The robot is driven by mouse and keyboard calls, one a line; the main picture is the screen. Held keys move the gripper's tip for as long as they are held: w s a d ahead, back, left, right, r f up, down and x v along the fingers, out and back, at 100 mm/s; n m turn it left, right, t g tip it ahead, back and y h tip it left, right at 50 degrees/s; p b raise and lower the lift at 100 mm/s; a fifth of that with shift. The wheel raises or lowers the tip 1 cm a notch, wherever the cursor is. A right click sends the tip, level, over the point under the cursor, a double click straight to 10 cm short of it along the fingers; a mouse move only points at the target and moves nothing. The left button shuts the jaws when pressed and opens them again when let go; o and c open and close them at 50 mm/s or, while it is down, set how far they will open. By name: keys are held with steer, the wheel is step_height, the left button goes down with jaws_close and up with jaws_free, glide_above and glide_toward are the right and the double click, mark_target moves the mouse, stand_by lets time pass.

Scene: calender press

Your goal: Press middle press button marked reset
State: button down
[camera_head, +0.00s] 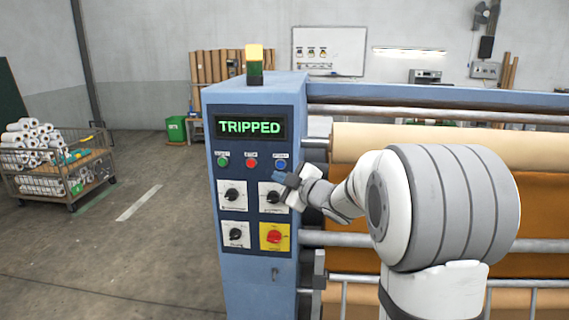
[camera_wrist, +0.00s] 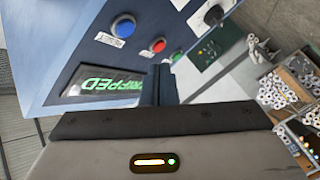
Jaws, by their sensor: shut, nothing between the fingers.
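The blue control panel (camera_head: 258,255) has a row of three round buttons: green (camera_head: 222,161), red (camera_head: 251,163) in the middle, and blue (camera_head: 281,164) at right. Their labels are too small to read surely. In the wrist view, the blue (camera_wrist: 123,26), red (camera_wrist: 158,45) and green (camera_wrist: 177,56) buttons show turned around. My gripper (camera_head: 281,177) is shut and empty, just below the blue button in the head view and to the right of the red one. Its shut fingers also show in the wrist view (camera_wrist: 167,82). Contact with the panel cannot be told.
A display (camera_head: 250,127) above the buttons reads TRIPPED in green. Below are several black rotary knobs (camera_head: 235,195) and a red switch on a yellow plate (camera_head: 274,236). Press rollers (camera_head: 430,140) lie to the right. A cart of rolls (camera_head: 50,165) stands left, with open floor between.

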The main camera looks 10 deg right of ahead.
steer(key=shift+w+d+p, duration=0.15)
steer(key=shift+w+d, duration=0.05)
steer(key=shift+w, duration=0.45)
steer(key=shift+w+d+p, duration=0.1)
steer(key=shift+w+d, duration=0.15)
steer(key=shift+w, duration=0.35)
steer(key=shift+w+d+p, duration=0.15)
steer(key=shift+w+d, duration=0.05)
steer(key=shift+w, duration=0.45)
stand_by(0.6)
steer(key=shift+w+d, duration=0.1)
steer(key=shift+w, duration=0.5)
steer(key=shift+w+d, duration=0.1)
steer(key=shift+w, duration=0.25)
stand_by(0.4)
stand_by(0.3)
steer(key=shift+s+a, duration=0.25)
steer(key=shift+s, duration=0.5)
steer(key=s, duration=0.1)
steer(key=s+a+b, duration=0.1)
steer(key=s, duration=0.1)
steer(key=s+b, duration=0.1)
steer(key=shift+s+a, duration=0.25)
steer(key=shift+s, duration=0.15)
